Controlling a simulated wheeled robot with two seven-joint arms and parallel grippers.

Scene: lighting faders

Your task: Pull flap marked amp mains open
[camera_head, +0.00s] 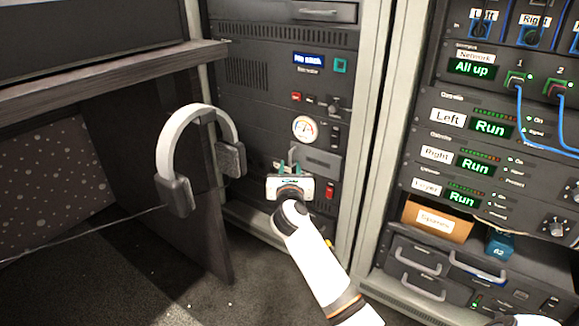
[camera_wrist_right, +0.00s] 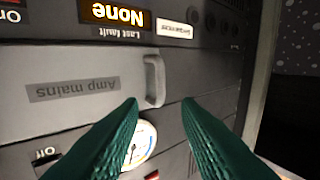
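The flap marked Amp mains (camera_wrist_right: 70,91) is a light grey panel in the dark rack and shows upside down in the right wrist view. It looks shut, flush with the rack front. Its grey upright handle (camera_wrist_right: 153,82) is at one end. In the head view the flap (camera_head: 322,161) sits below a round dial, partly hidden by my gripper. My right gripper (camera_head: 290,168) is in front of the handle. In the wrist view its green fingers (camera_wrist_right: 159,101) are apart, one on each side of the handle's end, with nothing held. My left gripper is not in view.
White headphones (camera_head: 200,150) hang near the desk (camera_head: 110,72) left of the rack. The round dial (camera_head: 305,129) and a red switch (camera_head: 329,190) are close to the flap. A second rack (camera_head: 470,200) with blue cables stands at right.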

